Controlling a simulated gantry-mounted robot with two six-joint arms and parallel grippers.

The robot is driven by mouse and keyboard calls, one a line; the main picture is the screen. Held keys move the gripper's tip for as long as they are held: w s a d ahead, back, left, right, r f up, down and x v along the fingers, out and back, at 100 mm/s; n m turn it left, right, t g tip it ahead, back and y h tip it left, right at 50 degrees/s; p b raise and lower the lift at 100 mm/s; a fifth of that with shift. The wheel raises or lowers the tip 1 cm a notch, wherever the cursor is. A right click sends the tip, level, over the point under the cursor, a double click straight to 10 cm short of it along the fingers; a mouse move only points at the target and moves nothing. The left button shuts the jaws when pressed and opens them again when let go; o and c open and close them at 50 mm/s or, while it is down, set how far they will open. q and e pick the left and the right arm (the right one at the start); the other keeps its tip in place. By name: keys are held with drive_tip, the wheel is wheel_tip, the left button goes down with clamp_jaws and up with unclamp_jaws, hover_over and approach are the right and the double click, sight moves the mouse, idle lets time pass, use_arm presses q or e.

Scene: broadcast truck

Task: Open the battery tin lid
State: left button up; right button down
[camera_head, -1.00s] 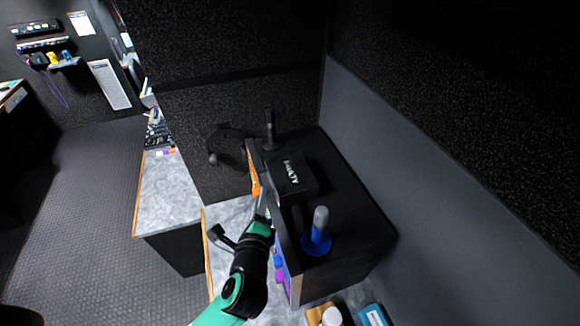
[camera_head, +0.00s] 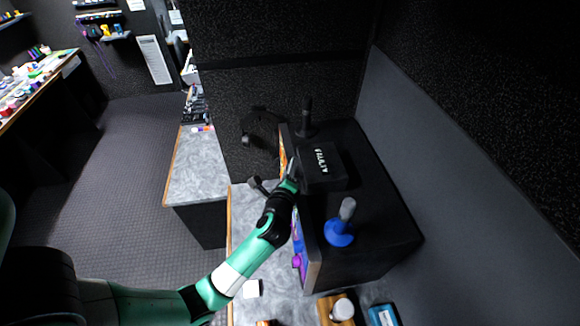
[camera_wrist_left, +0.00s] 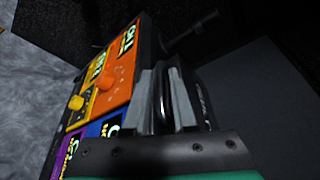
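The battery tin, a black box with white lettering (camera_head: 322,163), sits on top of the dark cabinet, and its lid looks shut. My left gripper (camera_head: 291,172) is at the tin's left side, by the cabinet's upper front edge. In the left wrist view, the two grey fingers (camera_wrist_left: 165,100) stand apart, with a dark, thin curved piece between them. Whether they touch it is unclear. White lettering on a dark surface shows just right of the fingers. My right gripper is not in view.
A blue-based grey-handled tool (camera_head: 340,230) and a black upright post (camera_head: 307,118) stand on the cabinet (camera_head: 375,205). Its front carries a coloured panel (camera_wrist_left: 108,80) with knobs. A grey wall (camera_head: 450,170) closes the right. A grey counter (camera_head: 200,165) lies left.

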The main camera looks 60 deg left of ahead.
use_arm(q)
drive_tip(key=shift+w+a, duration=0.1)
clamp_jaws()
idle(1.4)
